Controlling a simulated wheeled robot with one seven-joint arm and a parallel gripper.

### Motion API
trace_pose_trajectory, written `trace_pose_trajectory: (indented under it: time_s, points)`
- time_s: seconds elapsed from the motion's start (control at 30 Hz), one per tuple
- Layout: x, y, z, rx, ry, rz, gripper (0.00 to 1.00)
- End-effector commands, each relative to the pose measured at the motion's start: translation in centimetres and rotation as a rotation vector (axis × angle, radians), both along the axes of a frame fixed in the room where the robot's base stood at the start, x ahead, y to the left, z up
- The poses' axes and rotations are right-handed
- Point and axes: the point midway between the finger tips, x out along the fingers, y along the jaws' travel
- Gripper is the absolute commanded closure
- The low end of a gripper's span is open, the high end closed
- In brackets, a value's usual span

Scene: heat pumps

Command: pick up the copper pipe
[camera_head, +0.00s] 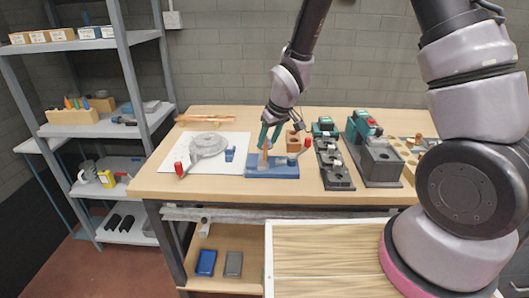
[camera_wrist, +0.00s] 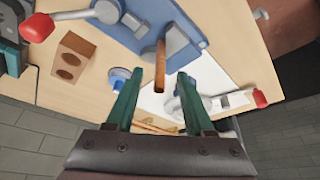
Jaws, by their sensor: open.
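A short copper pipe (camera_wrist: 160,66) stands upright in a blue fixture (camera_head: 272,171) on the workbench. In the head view the pipe (camera_head: 265,157) shows just below my gripper (camera_head: 269,139). My gripper is open, with green fingers pointing down. In the wrist view the fingertips (camera_wrist: 159,76) lie on either side of the pipe's upper end, with a gap on each side. No contact shows, and I cannot tell the exact height difference. Several longer copper pieces (camera_head: 206,119) lie at the back left of the bench.
A wooden block with holes (camera_head: 293,141) stands close behind right. Green-and-dark machines (camera_head: 374,150) occupy the right. The bench's front left (camera_head: 152,185) is clear.

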Motion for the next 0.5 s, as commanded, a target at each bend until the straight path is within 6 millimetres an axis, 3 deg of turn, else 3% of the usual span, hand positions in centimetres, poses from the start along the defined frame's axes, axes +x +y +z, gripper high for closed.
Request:
trace_pose_trajectory:
  time_s: [0.2,0.5]
  points:
    - [0.9,0.8,-3.1,-0.003,0.003,0.001,0.47]
    - [1.2,1.0,-3.8,0.000,0.000,0.000,0.47]
